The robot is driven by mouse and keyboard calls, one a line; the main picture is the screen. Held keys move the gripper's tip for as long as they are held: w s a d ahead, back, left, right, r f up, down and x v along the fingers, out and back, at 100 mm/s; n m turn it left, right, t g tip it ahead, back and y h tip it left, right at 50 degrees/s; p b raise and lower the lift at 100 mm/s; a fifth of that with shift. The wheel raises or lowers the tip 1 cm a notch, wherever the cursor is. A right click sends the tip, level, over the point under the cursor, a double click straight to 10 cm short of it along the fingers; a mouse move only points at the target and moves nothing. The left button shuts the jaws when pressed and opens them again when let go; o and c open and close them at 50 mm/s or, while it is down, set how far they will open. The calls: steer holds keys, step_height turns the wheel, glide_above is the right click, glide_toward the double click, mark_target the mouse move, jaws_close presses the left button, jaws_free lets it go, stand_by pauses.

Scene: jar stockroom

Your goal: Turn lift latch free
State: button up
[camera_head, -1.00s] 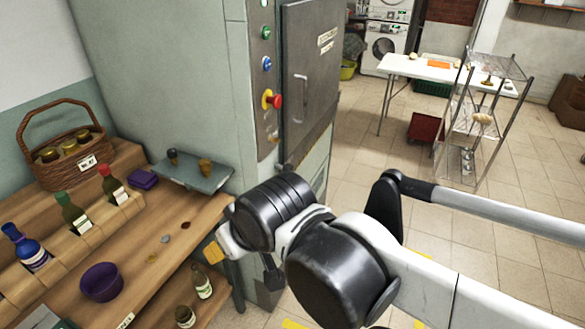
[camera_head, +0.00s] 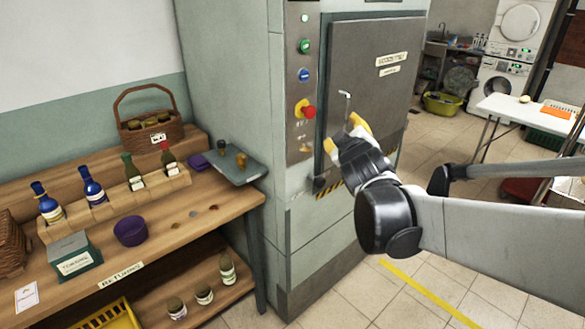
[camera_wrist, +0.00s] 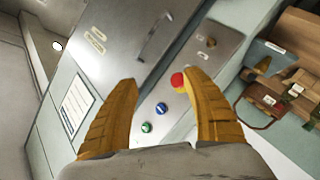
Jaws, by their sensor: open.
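The lift latch looks like the slim metal handle (camera_head: 346,97) on the grey lift door (camera_head: 372,70). In the wrist view the handle (camera_wrist: 156,40) is a slanted bar beyond my fingertips. My gripper (camera_head: 344,133) is in front of the door, just below the handle in the head view. In the wrist view my gripper (camera_wrist: 160,80) has its two yellow fingers spread wide, with nothing between them. It appears apart from the handle. The handle's lower end is partly hard to make out in the head view.
A control panel left of the door carries a red knob (camera_head: 308,112), a blue button (camera_head: 303,75) and a green button (camera_head: 304,46). A white table (camera_head: 520,112) is at right.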

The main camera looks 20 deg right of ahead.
mark_target(323, 183)
steer(key=w+d+f+n+t+y+b, duration=0.25)
steer(key=w+d+f+n+t, duration=0.2)
steer(key=w+d+n, duration=0.45)
step_height(323, 183, down, 24)
steer(key=s+a+r+n+g+y+b, duration=0.1)
steer(key=s+n+g+y+b, duration=0.1)
steer(key=n+y, duration=1.1)
steer(key=w+a+n+h+b, duration=0.1)
steer(key=w, duration=0.2)
steer(key=w+a+n+h, duration=0.1)
steer(key=w, duration=0.2)
steer(key=w+a+n+h+b, duration=0.1)
steer(key=w+a, duration=0.1)
steer(key=w, duration=0.2)
steer(key=shift+f+b, duration=0.15)
steer(key=shift+b, duration=0.15)
steer(key=shift+c, duration=0.4)
jaws_close()
